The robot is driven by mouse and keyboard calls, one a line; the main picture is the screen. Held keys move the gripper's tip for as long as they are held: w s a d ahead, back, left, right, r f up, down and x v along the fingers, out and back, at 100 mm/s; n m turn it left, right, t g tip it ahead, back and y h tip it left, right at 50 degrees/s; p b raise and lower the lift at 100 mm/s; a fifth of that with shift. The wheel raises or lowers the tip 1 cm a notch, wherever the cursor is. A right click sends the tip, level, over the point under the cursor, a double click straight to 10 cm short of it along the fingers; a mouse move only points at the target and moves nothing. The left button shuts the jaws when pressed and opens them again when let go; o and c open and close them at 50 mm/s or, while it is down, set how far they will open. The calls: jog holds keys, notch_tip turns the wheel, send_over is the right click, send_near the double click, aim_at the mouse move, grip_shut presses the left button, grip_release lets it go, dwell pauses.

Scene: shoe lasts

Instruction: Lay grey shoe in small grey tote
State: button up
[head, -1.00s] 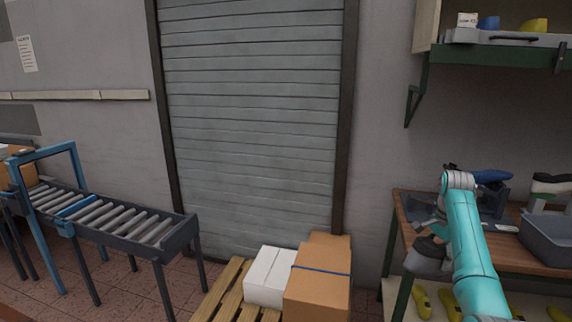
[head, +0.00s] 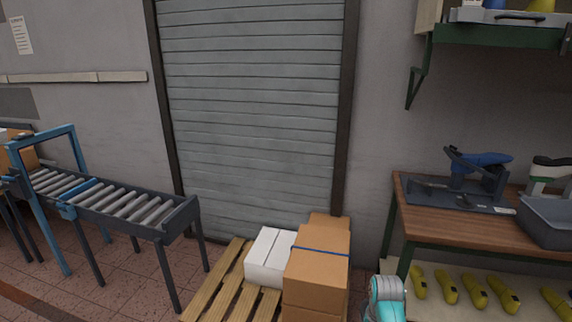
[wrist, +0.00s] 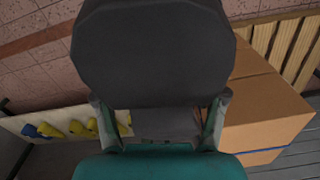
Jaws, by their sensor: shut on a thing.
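The grey shoe (wrist: 155,52) is a large, dark, rounded shape filling the upper middle of the wrist view. My gripper (wrist: 160,112) is shut on it, with one finger on each side of its narrower near part. The far end of the shoe hides what lies behind it. In the head view my gripper and the shoe are out of frame. A grey tote (head: 545,232) stands on the right part of the wooden workbench (head: 450,229), partly cut off by the picture's edge. Its inside is only partly seen.
A dark fixture holding a blue shoe last (head: 483,160) stands left of the tote. Yellow lasts (head: 473,289) lie on the lower shelf. Cardboard boxes (head: 318,265) and a white box (head: 268,260) stand on a pallet. A roller conveyor (head: 115,210) is at left.

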jog(key=s+a+f+n, duration=0.2)
jog(key=s+a+f, duration=0.1)
jog(key=s, duration=0.3)
jog(key=s+a+f+n, duration=0.3)
jog(key=s+f, duration=0.2)
jog(key=s, duration=0.2)
jog(key=shift+a, duration=0.3)
